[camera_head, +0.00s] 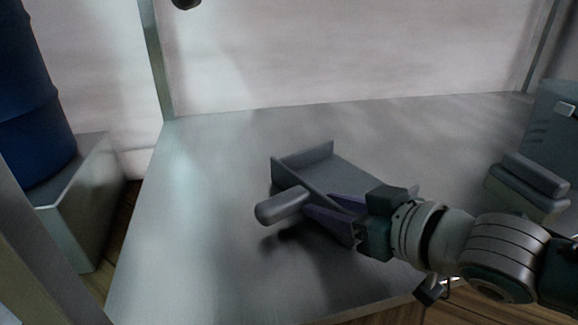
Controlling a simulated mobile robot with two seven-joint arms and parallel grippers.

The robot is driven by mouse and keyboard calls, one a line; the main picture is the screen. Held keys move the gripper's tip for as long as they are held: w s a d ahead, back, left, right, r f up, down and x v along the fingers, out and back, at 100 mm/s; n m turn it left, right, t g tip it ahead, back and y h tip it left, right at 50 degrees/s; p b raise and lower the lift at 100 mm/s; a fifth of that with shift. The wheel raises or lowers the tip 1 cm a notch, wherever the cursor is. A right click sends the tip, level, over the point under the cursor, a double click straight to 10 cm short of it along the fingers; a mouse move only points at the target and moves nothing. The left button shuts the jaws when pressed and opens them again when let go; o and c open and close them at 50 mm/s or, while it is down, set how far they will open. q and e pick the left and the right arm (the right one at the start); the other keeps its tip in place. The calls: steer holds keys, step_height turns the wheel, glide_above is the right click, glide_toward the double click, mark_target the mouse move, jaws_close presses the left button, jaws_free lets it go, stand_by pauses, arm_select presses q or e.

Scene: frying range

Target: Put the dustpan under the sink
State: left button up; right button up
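The grey dustpan (350,177) lies on the grey metal shelf (200,240), its raised back wall and short rounded handle (283,206) toward the lower left. My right gripper (318,203) comes in from the lower right, low over the shelf. Its two purplish fingers are spread apart, with the tips close to the handle and the pan's back wall. I cannot tell whether they touch it. The gripper covers part of the pan's near side. My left gripper is not in view. No sink basin shows.
Metal legs (157,62) rise at the shelf's far corners, before a pale wall (340,50). A blue barrel (36,100) stands on a metal block (85,205) at left. A grey-green boxy object (555,130) is at right. The shelf's left part is clear.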

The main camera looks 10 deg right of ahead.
steer(key=shift+r, duration=0.2)
steer(key=p+v, duration=0.8)
steer(key=v, duration=0.2)
steer(key=shift+s+d+r, duration=0.15)
steer(key=shift+s+r, duration=0.1)
steer(key=shift+r, duration=0.05)
steer(key=shift+s+d+r+p, duration=0.15)
steer(key=shift+s+d+p, duration=0.05)
steer(key=shift+s+p, duration=0.3)
steer(key=shift+s+a+h, duration=0.2)
steer(key=shift+a+h, duration=0.05)
steer(key=shift+h, duration=0.05)
steer(key=s+r+m+g+h, duration=0.1)
steer(key=s+g, duration=0.3)
steer(key=s, duration=0.4)
steer(key=s+r+m+g+h, duration=0.2)
steer(key=s+g+h, duration=0.1)
steer(key=s, duration=0.5)
steer(key=shift+s+d+r+g+h, duration=0.15)
steer(key=shift+d+r+g+h, duration=0.2)
steer(key=shift+g, duration=0.55)
